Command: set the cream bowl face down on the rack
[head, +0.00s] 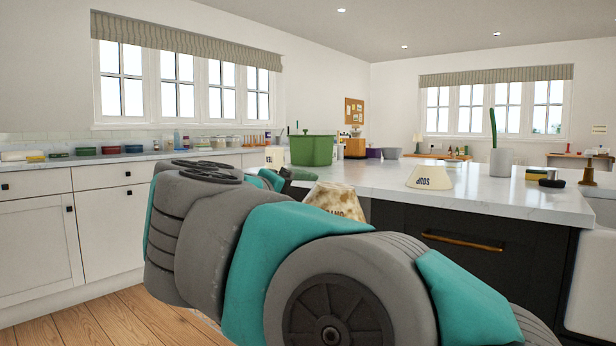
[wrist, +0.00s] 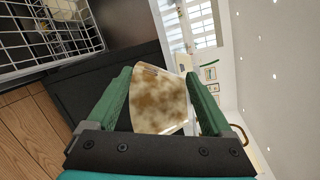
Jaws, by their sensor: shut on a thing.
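My gripper (wrist: 158,82) is shut on a cream bowl (wrist: 160,103) with brown blotches; its two green fingers press on opposite sides of it. In the head view the held bowl (head: 336,197) shows beside the island, with dark lettering partly cut off by my arm. It looks narrower at the top there. A wire rack (wrist: 48,32) shows at the upper left of the wrist view, apart from the bowl. Another cream bowl (head: 430,177), marked SOUP with the letters upside down, stands face down on the island.
The pale island counter (head: 390,196) holds a green tub (head: 311,149), a vase (head: 500,162) with a green stem, and small items at the right. Its dark front has a brass handle (head: 475,244). White cabinets (head: 40,235) line the left wall. Wooden floor lies between.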

